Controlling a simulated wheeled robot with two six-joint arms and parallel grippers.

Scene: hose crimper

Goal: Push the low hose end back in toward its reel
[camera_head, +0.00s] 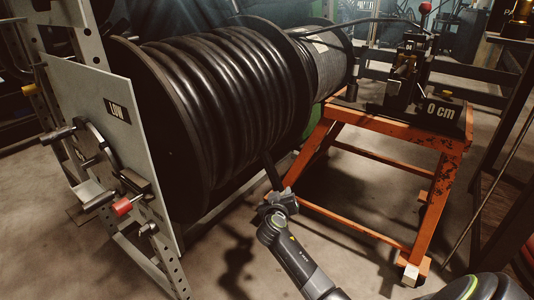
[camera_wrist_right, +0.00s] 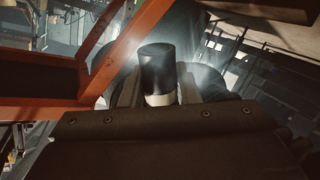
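The large reel (camera_head: 215,95) wound with thick black hose stands beside a panel with a LOW label (camera_head: 118,110). The low hose end (camera_head: 271,172) shows as a short dark length coming down from the reel's right underside to my right gripper (camera_head: 277,197). In the right wrist view the hose end (camera_wrist_right: 157,68) is a black cylinder with a pale band below it, between the two fingers of my right gripper (camera_wrist_right: 160,95). The fingers sit close against both sides of the band and appear shut on it. My left gripper is in neither view.
An orange steel stand (camera_head: 400,135) carries a crimper (camera_head: 408,75) and a 0 cm sign (camera_head: 441,110), right of the reel. A second reel (camera_head: 328,60) stands behind. Floor (camera_head: 345,195) shows under the stand.

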